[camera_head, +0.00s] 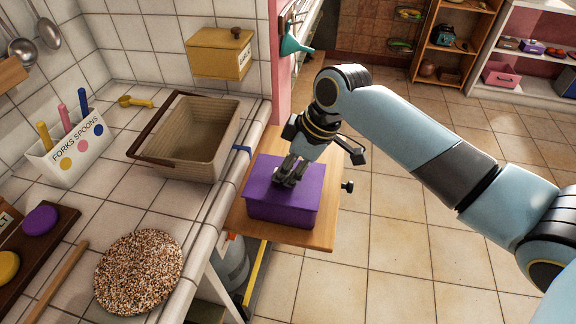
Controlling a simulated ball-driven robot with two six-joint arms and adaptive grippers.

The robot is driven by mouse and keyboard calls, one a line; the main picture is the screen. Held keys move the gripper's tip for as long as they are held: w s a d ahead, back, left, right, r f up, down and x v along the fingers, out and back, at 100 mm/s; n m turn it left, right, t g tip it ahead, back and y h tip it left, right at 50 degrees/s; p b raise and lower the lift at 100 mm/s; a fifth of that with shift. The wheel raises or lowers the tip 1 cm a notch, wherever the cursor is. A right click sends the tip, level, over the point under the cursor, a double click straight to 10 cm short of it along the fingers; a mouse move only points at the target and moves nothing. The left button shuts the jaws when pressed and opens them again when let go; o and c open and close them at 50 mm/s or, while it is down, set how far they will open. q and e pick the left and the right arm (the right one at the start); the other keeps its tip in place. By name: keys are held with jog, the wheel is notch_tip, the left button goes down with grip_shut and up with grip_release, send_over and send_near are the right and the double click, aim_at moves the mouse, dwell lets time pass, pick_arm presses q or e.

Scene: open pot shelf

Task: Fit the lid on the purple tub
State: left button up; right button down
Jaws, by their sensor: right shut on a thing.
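The purple tub (280,211) stands upright on a small wooden side board at the counter's right edge. A flat purple lid (262,174) covers its top. From this angle I cannot tell whether the lid is fully seated or slightly raised. My right gripper (287,178) points down from above at the middle of the lid. It is shut on the lid, and its fingers hide the part they grip. My left gripper is not in view.
The wooden side board (308,238) has a black knob (347,187) at its right. On the tiled counter, a beige basket (187,160) stands left of the tub, and a round speckled mat (138,272) lies near the front. Open floor (400,250) is at right.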

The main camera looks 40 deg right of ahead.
jog(key=shift+f, duration=0.35)
dwell(0.6)
jog(key=c, duration=1.1)
grip_release()
jog(key=shift+o, duration=0.2)
jog(key=v, duration=1.2)
